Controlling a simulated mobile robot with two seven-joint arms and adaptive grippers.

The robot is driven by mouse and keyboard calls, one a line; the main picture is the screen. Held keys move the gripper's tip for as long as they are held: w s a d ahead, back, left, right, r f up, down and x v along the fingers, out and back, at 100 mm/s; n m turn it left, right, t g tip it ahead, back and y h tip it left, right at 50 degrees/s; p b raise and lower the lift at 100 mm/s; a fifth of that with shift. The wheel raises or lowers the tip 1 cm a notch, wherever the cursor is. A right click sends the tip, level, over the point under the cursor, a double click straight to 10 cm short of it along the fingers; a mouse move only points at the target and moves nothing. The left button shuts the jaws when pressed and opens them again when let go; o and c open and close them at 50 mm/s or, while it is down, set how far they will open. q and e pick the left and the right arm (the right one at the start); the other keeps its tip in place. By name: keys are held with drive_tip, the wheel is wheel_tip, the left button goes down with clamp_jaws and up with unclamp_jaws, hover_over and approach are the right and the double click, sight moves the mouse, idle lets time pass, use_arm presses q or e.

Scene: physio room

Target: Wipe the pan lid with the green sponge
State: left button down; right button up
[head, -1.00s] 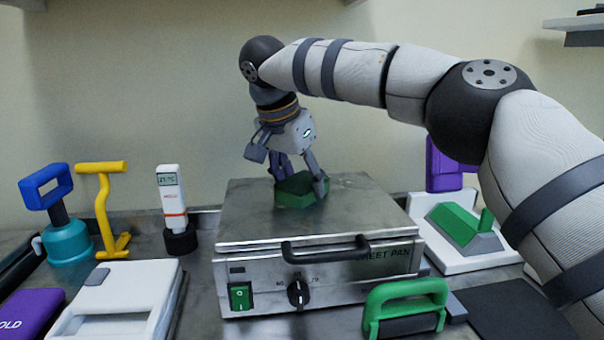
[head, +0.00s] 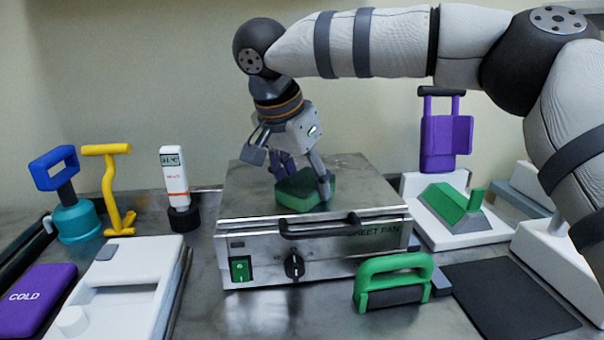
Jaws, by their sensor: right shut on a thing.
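The green sponge (head: 298,195) is in the jaws of my right gripper (head: 302,190), whose arm comes in from the right. The fingers are shut on it from its two sides. The sponge is at the top of the pan lid (head: 240,205), a flat grey metal plate with a dark bar handle (head: 320,226) at its front. It looks to be on the lid, near its middle, but I cannot see its underside. The lid is shut on the metal pan box below, which has a green switch and a black knob. My left gripper is not in view.
A green-handled roller (head: 394,282) stands in front of the pan at right, beside a black mat (head: 510,298). A white stand (head: 440,233) is at right.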

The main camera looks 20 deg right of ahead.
sight(314, 210)
drive_tip(key=shift+s+a, duration=0.2)
drive_tip(key=shift+s, duration=0.65)
drive_tip(key=shift+s+a, duration=0.2)
drive_tip(key=shift+s, duration=0.65)
drive_tip(key=shift+s+a, duration=0.2)
drive_tip(key=shift+s, duration=0.65)
drive_tip(key=shift+c, duration=0.2)
drive_tip(key=shift+r, duration=3.15)
drive_tip(key=shift+w+r, duration=0.1)
wheel_tip(314, 210, up, 3)
drive_tip(key=shift+f, duration=0.1)
